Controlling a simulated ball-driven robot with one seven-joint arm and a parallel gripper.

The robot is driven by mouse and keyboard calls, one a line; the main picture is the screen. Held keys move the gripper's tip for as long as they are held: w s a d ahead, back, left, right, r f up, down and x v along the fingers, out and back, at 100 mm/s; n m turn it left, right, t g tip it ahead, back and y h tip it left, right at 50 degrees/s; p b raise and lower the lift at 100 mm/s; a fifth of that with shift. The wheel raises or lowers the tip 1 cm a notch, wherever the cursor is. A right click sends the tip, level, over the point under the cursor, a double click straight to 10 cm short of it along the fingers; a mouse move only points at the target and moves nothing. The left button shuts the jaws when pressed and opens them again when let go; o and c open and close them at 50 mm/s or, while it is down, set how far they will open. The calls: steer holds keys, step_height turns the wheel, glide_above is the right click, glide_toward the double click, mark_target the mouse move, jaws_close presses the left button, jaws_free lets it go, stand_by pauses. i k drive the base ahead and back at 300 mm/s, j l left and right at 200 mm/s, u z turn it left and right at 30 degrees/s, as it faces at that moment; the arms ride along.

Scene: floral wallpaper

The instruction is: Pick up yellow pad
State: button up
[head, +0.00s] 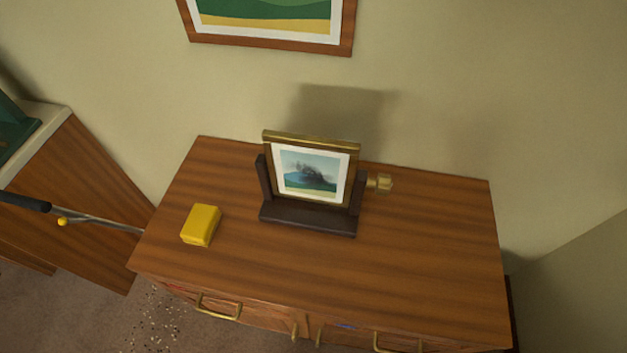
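The yellow pad (201,225) is a small yellow block lying flat on the left part of a wooden dresser top (420,260), near its left edge. Nothing touches it or covers it. My gripper is not in the head view.
A framed picture (309,172) in a dark stand is right of the pad, with a brass object (379,183) beside it. The dresser's right side is clear. A wooden cabinet (75,205) stands at left, with a black-handled metal rod (100,224) in front. A wall picture (270,46) hangs behind.

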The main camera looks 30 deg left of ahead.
mark_target(201, 225)
steer(key=u, duration=1.45)
